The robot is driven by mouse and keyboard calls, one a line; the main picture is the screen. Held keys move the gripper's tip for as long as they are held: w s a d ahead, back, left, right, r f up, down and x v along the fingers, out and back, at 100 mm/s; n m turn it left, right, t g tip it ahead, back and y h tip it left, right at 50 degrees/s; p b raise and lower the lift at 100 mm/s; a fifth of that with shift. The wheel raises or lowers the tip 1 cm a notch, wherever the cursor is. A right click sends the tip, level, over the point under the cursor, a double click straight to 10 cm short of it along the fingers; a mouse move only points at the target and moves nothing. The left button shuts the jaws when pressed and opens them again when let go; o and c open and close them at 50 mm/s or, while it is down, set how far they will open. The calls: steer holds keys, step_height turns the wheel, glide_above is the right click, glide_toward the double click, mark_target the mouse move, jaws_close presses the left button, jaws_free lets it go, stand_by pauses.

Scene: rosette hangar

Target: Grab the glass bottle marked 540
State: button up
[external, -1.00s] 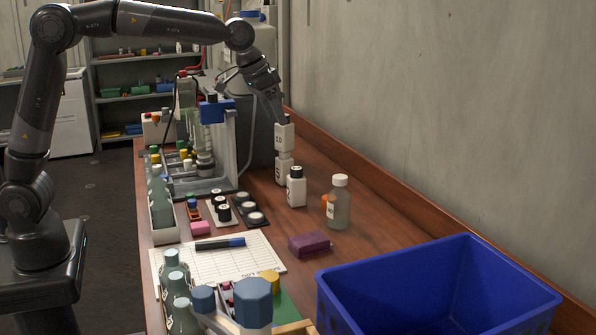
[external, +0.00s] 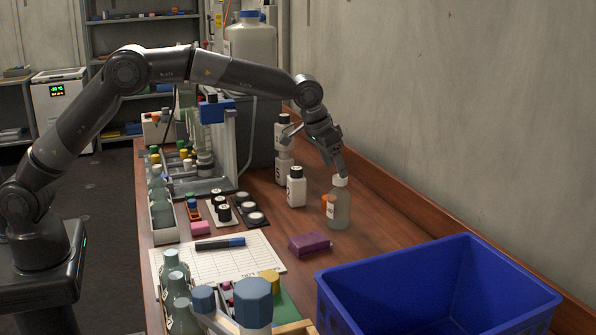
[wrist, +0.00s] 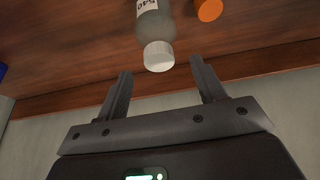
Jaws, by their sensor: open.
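The glass bottle marked 540 (external: 339,208) has a white cap and stands upright on the wooden bench, near the wall. In the wrist view the bottle (wrist: 154,28) shows its label, reading 540, and its white cap, just ahead of the fingertips and between their lines. My gripper (external: 337,172) is over the bottle, near its cap. In the wrist view my gripper (wrist: 160,68) has its two fingers spread, with nothing between them; the bottle's cap is close to the gap. I cannot tell whether a finger touches the cap.
An orange-capped item (wrist: 209,9) is close beside the bottle. White bottles (external: 296,188) stand to its left. A purple box (external: 309,244) lies in front, and a blue crate (external: 345,312) is at the front right. The wall is close behind.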

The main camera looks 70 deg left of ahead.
mark_target(338, 177)
steer(key=x, duration=0.5)
steer(key=shift+w+d+f, duration=0.1)
steer(key=shift+w+f, duration=0.05)
steer(key=shift+f, duration=0.2)
steer(key=shift+c, duration=0.4)
steer(key=c, duration=0.9)
steer(key=shift+f, duration=0.15)
jaws_close()
